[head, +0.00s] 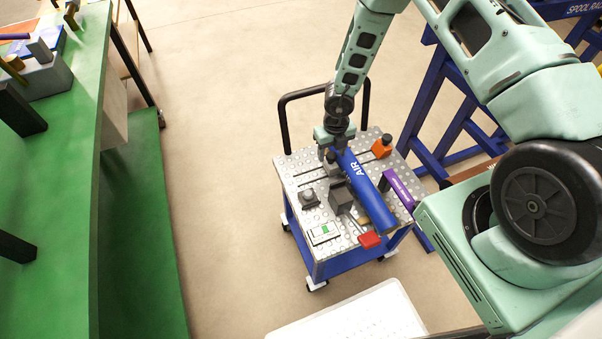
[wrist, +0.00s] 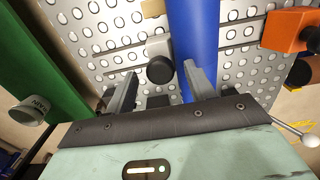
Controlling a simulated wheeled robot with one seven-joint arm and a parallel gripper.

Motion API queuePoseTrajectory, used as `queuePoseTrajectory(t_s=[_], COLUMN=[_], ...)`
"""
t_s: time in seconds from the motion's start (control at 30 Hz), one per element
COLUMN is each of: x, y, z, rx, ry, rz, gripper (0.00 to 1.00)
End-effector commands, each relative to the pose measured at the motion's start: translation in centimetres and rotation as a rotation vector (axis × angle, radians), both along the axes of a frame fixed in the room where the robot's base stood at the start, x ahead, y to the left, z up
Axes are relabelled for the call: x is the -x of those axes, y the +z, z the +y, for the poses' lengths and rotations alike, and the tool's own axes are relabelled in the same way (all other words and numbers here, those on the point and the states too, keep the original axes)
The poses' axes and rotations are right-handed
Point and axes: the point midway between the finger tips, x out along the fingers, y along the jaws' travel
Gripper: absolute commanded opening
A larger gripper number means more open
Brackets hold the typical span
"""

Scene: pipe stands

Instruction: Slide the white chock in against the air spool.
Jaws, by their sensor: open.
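The blue air spool (head: 366,190), lettered AIR, lies along the cart top. In the wrist view the spool (wrist: 193,35) runs up the middle. The white chock (wrist: 158,44), with a round black knob facing me, sits on the perforated top just left of the spool. I cannot tell whether they touch. My gripper (head: 333,150) is over the far part of the cart. In the wrist view its fingers (wrist: 163,88) are open, with the knob between and beyond them, and the right finger overlaps the spool in the picture. In the head view the chock is not clearly visible.
The cart top (head: 290,168) also holds an orange chock (head: 381,147), a purple piece (head: 398,190), a dark grey block (head: 341,197), a small grey knobbed piece (head: 309,198) and a red block (head: 370,239). A green bench (head: 85,120) stands left; a blue rack (head: 440,100) stands right.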

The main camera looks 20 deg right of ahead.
Motion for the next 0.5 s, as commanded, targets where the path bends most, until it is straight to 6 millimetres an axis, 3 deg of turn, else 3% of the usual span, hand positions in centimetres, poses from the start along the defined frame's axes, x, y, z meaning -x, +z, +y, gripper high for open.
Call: queuePoseTrajectory(t_s=[0.5], x=[0.0], y=[4.1], z=[0.1], rx=[-0.001], ry=[0.0], rz=[-0.001], gripper=[0.55])
